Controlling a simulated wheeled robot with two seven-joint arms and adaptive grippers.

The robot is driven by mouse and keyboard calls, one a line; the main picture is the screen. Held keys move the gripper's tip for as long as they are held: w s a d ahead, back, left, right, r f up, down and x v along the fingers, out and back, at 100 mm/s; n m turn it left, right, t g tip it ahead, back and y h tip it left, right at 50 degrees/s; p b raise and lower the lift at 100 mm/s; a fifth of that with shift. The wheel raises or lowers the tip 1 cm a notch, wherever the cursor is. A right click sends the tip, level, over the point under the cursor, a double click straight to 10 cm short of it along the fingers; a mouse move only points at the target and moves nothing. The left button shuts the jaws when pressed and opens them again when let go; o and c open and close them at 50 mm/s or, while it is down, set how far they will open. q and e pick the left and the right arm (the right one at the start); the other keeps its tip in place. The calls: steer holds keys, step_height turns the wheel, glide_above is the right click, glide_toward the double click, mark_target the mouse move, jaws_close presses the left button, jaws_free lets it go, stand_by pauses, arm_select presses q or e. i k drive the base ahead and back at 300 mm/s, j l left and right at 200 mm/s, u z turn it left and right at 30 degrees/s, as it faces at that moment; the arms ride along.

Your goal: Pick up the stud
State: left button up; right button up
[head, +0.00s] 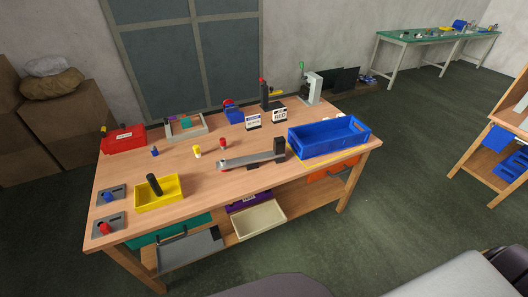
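No thing in the head view can be named as the stud with certainty. Small upright pieces stand on the wooden workbench (190,182): a yellow one (197,152), a red one (222,144) and a blue one (155,152). A black cylinder (153,184) stands tilted in the yellow tray (172,193). Two grey plates at the left front corner bear a blue knob-like piece (109,196) and a red one (104,228). Neither of my grippers is in view.
A grey bar fixture (250,160) lies mid-bench, beside a blue crate (329,143) at the right. A red box (123,138), a grey compartment tray (187,127) and a grey press-like device (311,88) stand along the back. The bench's front middle is clear.

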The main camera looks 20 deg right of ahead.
mark_target(197, 151)
steer(key=i+l, duration=0.15)
steer(key=l, duration=0.2)
steer(key=i+l+u, duration=0.1)
steer(key=l, duration=0.25)
steer(key=i+l+u, duration=0.1)
steer(key=i+l, duration=0.3)
steer(key=l, duration=0.3)
steer(key=k+j, duration=0.2)
steer(key=j+z, duration=0.05)
